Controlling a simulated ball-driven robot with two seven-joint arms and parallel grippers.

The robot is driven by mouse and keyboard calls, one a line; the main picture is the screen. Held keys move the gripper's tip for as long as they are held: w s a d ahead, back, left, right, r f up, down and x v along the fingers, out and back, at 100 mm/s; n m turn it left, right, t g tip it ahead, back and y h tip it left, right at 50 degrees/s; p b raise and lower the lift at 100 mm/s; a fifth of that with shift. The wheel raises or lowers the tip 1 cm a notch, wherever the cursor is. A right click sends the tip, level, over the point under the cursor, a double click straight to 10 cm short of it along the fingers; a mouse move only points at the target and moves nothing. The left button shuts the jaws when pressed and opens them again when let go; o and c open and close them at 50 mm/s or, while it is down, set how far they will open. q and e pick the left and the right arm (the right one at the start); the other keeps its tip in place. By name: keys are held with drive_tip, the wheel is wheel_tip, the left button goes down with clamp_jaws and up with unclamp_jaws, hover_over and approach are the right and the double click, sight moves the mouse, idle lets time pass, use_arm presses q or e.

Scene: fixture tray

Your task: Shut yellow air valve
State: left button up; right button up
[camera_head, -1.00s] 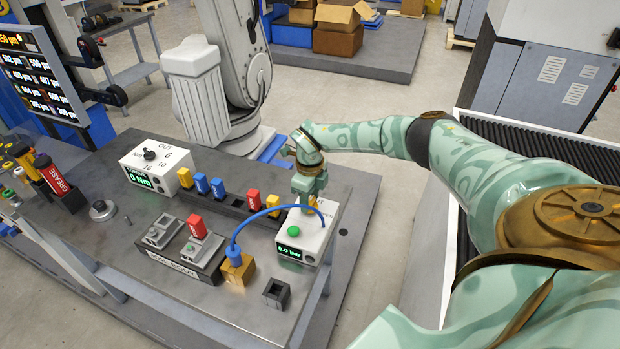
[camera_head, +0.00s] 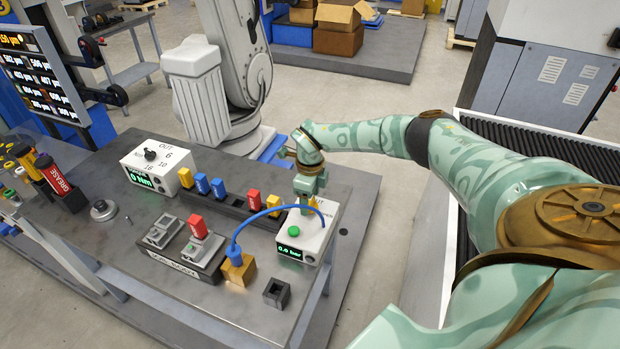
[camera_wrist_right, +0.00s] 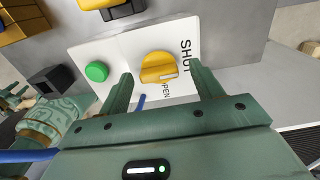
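The yellow air valve (camera_wrist_right: 158,67) is a round knob with a raised grip and a white mark, on a white box (camera_head: 318,238) lettered SHUT and OPEN. In the wrist view its grip lies roughly crosswise, the white mark towards the lettered side. My right gripper (camera_wrist_right: 165,86) is open, with one finger on each side of the knob and visible gaps to it. In the head view the right gripper (camera_head: 309,196) is over the box and mostly hides the valve. Part of what looks like my left gripper (camera_wrist_right: 10,98) shows small at the wrist view's left edge.
A green button (camera_head: 294,231) and a pressure display are on the same box. A blue hose (camera_head: 262,217) arches from the box to a gold block (camera_head: 238,270). A black socket block (camera_head: 277,292) stands in front. A row of coloured blocks (camera_head: 219,188) lies to the left.

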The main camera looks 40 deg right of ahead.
sight(310, 200)
wheel_tip(310, 200, up, 16)
drive_tip(key=p, duration=0.1)
drive_tip(key=shift+r+p, duration=0.15)
drive_tip(key=shift+p, duration=0.15)
idle(0.6)
